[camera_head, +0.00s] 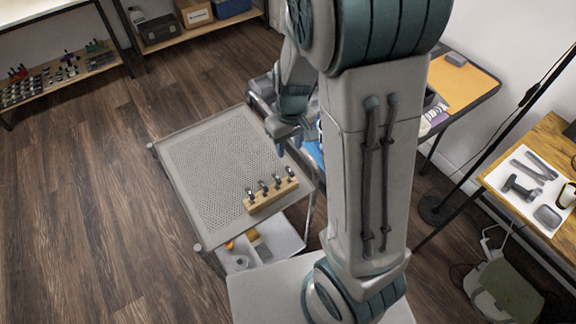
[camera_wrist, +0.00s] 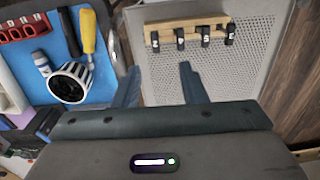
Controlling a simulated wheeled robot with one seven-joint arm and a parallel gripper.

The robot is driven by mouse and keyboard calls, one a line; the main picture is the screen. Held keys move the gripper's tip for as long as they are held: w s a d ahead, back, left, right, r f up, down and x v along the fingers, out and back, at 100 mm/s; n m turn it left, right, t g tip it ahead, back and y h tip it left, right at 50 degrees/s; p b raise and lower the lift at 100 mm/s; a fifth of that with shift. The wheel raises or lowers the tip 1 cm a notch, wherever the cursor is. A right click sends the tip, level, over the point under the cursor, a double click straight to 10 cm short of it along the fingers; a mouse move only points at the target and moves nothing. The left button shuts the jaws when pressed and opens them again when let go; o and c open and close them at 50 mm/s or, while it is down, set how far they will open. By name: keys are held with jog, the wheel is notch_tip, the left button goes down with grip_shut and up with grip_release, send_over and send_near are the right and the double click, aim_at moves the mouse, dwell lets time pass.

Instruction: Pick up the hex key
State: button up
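A wooden rack (camera_head: 254,205) stands on the perforated top of a grey cart, holding several small dark upright pieces with metal tops. It also shows in the wrist view (camera_wrist: 190,24), where the pieces carry pale marks. I cannot make out a hex key for certain; it may be one of these pieces. My gripper (camera_head: 289,147) is above the cart's far right side, apart from the rack. In the wrist view my gripper (camera_wrist: 158,72) is open, with nothing between its two blue-grey fingers, and the rack lies beyond the fingertips.
A blue surface in the wrist view (camera_wrist: 112,88) holds a yellow-handled tool (camera_wrist: 88,30), a black-handled tool (camera_wrist: 68,30), a red holder (camera_wrist: 22,30) and a ribbed black-and-white cylinder (camera_wrist: 71,82). The cart's perforated top (camera_head: 205,165) is mostly clear. A tool table (camera_head: 550,135) stands right.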

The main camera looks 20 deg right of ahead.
aim_at(290, 170)
jog(key=f, duration=1)
jog(key=w+f, duration=0.1)
jog(key=f, duration=0.4)
jog(key=shift+d+f, duration=0.15)
jog(key=shift+d, duration=0.05)
jog(key=shift+c, duration=0.4)
grip_shut()
